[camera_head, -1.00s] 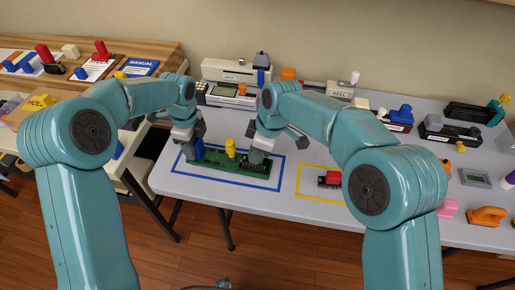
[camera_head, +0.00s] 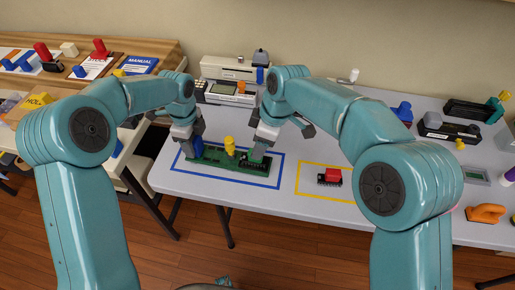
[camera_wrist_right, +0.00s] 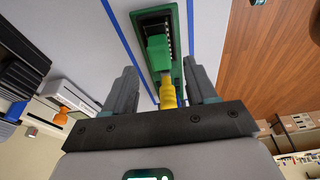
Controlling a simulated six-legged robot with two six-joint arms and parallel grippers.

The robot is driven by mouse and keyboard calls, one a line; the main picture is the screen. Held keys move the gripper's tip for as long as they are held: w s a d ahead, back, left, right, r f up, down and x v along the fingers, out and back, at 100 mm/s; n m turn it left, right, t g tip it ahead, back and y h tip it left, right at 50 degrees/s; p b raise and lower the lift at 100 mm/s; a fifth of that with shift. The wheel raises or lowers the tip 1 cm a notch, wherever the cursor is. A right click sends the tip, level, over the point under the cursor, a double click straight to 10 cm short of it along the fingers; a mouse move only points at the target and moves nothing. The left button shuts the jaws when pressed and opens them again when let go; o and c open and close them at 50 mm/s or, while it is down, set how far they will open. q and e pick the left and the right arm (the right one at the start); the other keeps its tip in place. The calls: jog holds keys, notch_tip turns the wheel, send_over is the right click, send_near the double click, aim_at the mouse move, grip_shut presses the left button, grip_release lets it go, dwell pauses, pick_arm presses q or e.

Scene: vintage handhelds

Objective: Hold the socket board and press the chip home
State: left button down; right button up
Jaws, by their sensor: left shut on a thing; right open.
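The green socket board (camera_head: 208,154) lies inside the blue outline on the table. A yellow knobbed post (camera_head: 229,146) stands on the board and also shows in the right wrist view (camera_wrist_right: 168,96). A lighter green block (camera_wrist_right: 158,52) sits at the black socket (camera_wrist_right: 153,24); how deep it sits I cannot tell. My right gripper (camera_head: 266,137) is open above the socket end. In its wrist view the jaws (camera_wrist_right: 162,88) are apart, with nothing between them touching.
A red block with a black base (camera_head: 330,177) lies in the yellow outline (camera_head: 305,188) to the right. Grey-white devices (camera_head: 232,90) stand behind the board. Handhelds and an orange item (camera_head: 486,213) line the right side. The table's front edge is close below the board.

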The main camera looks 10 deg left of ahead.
pick_arm(q)
jog(key=shift+s+f, duration=0.15)
jog(key=shift+f, duration=0.15)
pick_arm(e)
jog(key=v, duration=0.7)
jog(key=shift+r, duration=0.35)
jog(key=shift+d, duration=0.15)
dwell(0.4)
pick_arm(q)
jog(key=shift+c, duration=1.9)
grip_release()
jog(key=shift+w, duration=0.2)
pick_arm(e)
jog(key=shift+w+f, duration=0.1)
pick_arm(q)
jog(key=shift+r, duration=0.15)
